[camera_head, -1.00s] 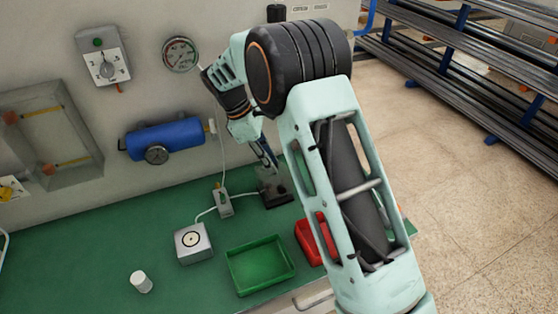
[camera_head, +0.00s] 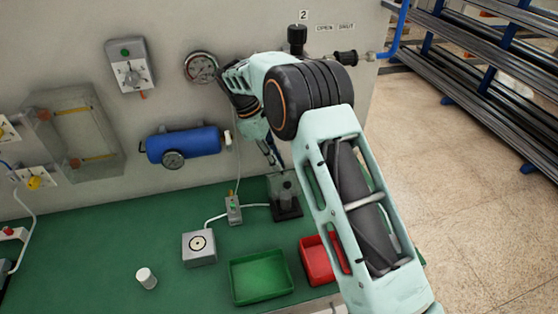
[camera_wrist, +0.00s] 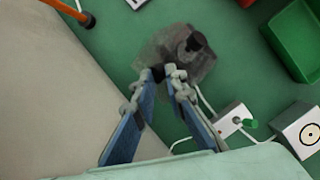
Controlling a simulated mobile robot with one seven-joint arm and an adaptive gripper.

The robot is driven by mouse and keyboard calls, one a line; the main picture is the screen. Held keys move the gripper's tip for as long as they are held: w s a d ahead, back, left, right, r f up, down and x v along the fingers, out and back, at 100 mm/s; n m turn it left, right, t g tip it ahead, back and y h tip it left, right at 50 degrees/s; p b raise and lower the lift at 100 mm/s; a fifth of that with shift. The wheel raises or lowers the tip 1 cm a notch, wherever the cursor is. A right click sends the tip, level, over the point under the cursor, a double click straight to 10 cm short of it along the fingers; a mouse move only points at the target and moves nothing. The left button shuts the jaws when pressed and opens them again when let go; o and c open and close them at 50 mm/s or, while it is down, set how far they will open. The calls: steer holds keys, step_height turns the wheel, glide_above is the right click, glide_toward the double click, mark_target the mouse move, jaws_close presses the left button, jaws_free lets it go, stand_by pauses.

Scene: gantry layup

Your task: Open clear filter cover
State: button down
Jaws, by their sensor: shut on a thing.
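The clear filter cover (camera_head: 285,183) is a see-through grey box over a dark base at the back of the green bench, with a dark round part inside. It also shows in the wrist view (camera_wrist: 172,48). My gripper (camera_head: 277,168) reaches down to the cover's upper edge from behind. In the wrist view my gripper's blue fingers (camera_wrist: 165,75) close on a small dark piece at the cover's near edge, seemingly its tab. The fingers partly hide that piece. I cannot tell whether the cover is lifted at all.
A green tray (camera_head: 262,276) and a red tray (camera_head: 318,262) lie in front. A blue tank (camera_head: 184,146) hangs on the wall.

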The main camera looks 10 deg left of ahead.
steer(key=shift+w+d+f, duration=0.3)
steer(key=shift+f, duration=0.3)
steer(key=shift+w, duration=0.1)
steer(key=c, duration=2.3)
jaws_free()
steer(key=o, duration=0.5)
steer(key=shift+w+f, duration=0.25)
steer(key=shift+s+r, duration=0.1)
steer(key=shift+a, duration=0.3)
